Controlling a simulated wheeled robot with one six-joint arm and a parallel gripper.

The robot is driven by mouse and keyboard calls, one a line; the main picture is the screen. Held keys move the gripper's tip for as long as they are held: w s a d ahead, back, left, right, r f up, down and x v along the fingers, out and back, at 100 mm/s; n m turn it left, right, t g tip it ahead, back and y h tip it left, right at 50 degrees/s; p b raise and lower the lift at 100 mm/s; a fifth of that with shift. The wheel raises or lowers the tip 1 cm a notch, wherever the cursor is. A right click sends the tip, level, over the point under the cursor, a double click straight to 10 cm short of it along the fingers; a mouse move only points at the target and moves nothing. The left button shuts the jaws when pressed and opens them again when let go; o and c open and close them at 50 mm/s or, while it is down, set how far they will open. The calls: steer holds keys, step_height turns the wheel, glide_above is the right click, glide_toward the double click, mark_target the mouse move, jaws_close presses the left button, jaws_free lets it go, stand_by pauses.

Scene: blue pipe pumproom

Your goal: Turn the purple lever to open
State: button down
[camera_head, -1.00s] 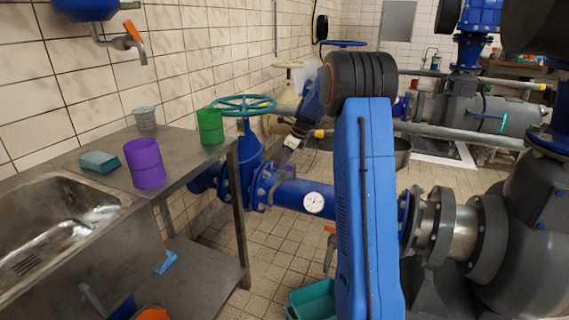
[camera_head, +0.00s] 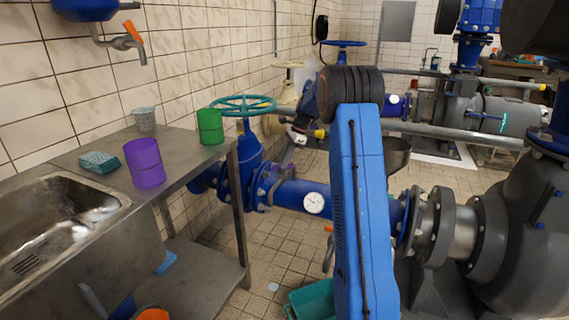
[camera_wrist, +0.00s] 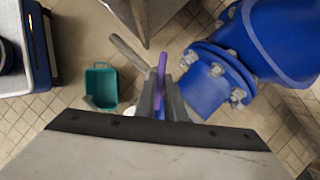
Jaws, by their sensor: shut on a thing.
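The purple lever (camera_wrist: 162,62) is a narrow upright bar in the middle of the wrist view. My gripper (camera_wrist: 162,82) has its two grey fingers closed on either side of it, and the lever's tip sticks out past them. The lever's lower part and its mount are hidden behind the fingers. A blue flanged pipe (camera_wrist: 205,85) lies just to the right of the fingers. In the head view this pipe (camera_head: 285,190) carries a round white gauge, and my arm covers part of it. The grip itself is too small to make out there.
A steel table (camera_head: 185,165) with a purple cup (camera_head: 144,163), a green cup (camera_head: 210,126) and a sponge (camera_head: 99,162) stands left of the pipe. A teal handwheel (camera_head: 243,106) rises beside it. A teal crate (camera_wrist: 101,88) sits on the floor. Grey pump flanges (camera_head: 440,220) stand on the right.

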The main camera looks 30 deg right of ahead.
steer(key=n, duration=0.2)
steer(key=n+g, duration=0.2)
steer(key=n, duration=0.1)
steer(key=shift+w+n, duration=0.25)
steer(key=shift+n, duration=0.05)
steer(key=n+g, duration=0.1)
steer(key=n, duration=0.1)
steer(key=n+g, duration=0.1)
steer(key=n, duration=0.2)
steer(key=shift+w+h, duration=0.1)
steer(key=shift+h, duration=0.3)
steer(key=shift+n, duration=0.3)
steer(key=c, duration=1.8)
jaws_free()
steer(key=shift+c, duration=0.2)
